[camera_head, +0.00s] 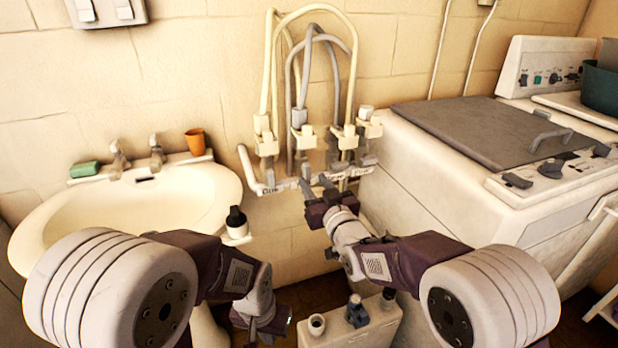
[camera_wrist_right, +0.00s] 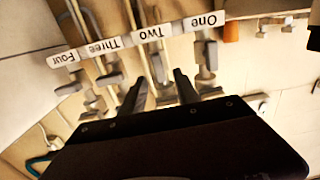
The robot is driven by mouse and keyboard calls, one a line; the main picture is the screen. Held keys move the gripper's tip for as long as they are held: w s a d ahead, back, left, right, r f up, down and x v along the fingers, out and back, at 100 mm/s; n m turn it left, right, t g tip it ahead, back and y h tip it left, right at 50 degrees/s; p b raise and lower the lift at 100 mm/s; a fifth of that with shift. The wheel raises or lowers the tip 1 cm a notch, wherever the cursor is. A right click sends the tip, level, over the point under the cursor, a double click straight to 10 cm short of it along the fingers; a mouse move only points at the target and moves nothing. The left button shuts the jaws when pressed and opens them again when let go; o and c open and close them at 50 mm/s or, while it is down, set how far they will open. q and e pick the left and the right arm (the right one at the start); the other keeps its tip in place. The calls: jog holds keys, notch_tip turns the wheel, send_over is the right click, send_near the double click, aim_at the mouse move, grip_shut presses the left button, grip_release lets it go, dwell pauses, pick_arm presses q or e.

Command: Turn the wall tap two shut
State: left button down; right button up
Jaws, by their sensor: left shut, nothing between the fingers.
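Wall tap two (camera_wrist_right: 157,68), a grey tap, is by the label Two (camera_wrist_right: 150,32). My right gripper (camera_wrist_right: 162,78) is open, its fingers on either side of the tap two area; I cannot tell whether they touch it. In the head view my right gripper (camera_head: 316,187) is at the tap row and hides part of it. My left gripper (camera_head: 270,322) is low, its fingertips hard to make out.
A washbasin (camera_head: 215,195) with a green soap (camera_head: 84,169) and an orange cup (camera_head: 195,141) is on the left. A washing machine (camera_head: 440,165) stands close on the right. Hoses (camera_head: 272,70) rise above the taps. A pale container (camera_head: 352,328) is below.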

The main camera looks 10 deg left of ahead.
aim_at(308, 173)
jog(key=shift+x, duration=2.35)
jog(key=shift+d, duration=0.1)
grip_shut()
